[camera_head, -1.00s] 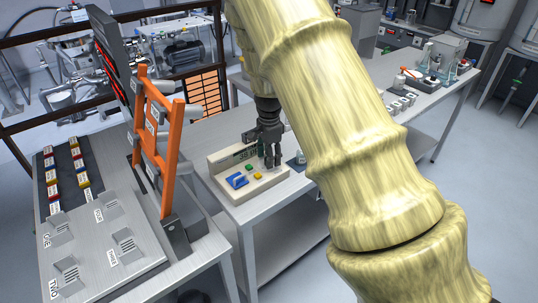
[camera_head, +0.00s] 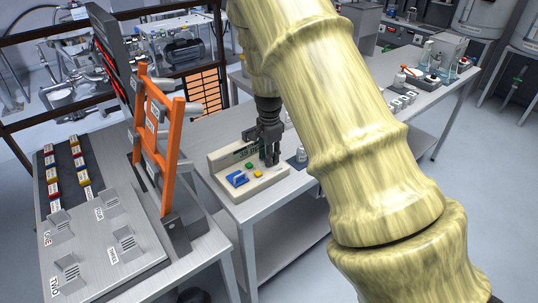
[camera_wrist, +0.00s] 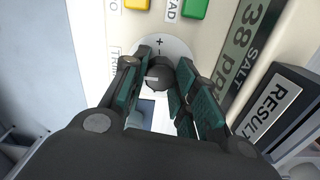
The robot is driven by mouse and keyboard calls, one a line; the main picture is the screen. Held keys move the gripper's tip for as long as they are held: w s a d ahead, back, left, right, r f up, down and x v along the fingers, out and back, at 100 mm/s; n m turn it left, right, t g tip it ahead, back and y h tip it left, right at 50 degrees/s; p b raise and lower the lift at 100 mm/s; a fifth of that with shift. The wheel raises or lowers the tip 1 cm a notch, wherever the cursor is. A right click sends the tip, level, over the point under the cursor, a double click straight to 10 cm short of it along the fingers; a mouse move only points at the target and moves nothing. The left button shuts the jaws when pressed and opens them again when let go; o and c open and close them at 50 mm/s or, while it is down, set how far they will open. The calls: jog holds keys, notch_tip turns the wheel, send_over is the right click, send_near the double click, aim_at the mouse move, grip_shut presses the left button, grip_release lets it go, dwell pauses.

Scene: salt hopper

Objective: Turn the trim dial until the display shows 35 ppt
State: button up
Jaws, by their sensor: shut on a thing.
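The trim dial (camera_wrist: 157,76) is a dark round knob on a pale ring marked + and −, on the cream console (camera_head: 262,185). My gripper (camera_wrist: 156,84) is shut on the dial, one finger pad on each side of it. In the head view my gripper (camera_head: 269,158) points down at the right part of the console and hides the dial. The display (camera_wrist: 243,42) in the wrist view reads 38, with partly cut-off unit letters and the word SALT beside it. In the head view the display (camera_head: 246,152) is too small to read.
A yellow button (camera_wrist: 137,4) and a green button (camera_wrist: 194,8) sit near the dial. A blue part (camera_head: 237,179) is at the console's left. A RESULT plate (camera_wrist: 275,104) stands beside the display. An orange frame (camera_head: 170,150) rises from the left table.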

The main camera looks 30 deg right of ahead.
jog(key=shift+o, duration=0.2)
jog(key=n, duration=0.7)
jog(key=shift+r+p, duration=0.1)
jog(key=shift+p, duration=0.2)
jog(key=n, duration=0.6)
jog(key=shift+w+n, duration=0.1)
jog(key=shift+n, duration=0.2)
jog(key=shift+c, duration=0.2)
jog(key=o, duration=1.1)
jog(key=shift+c, duration=0.2)
notch_tip(320, 180, up, 12)
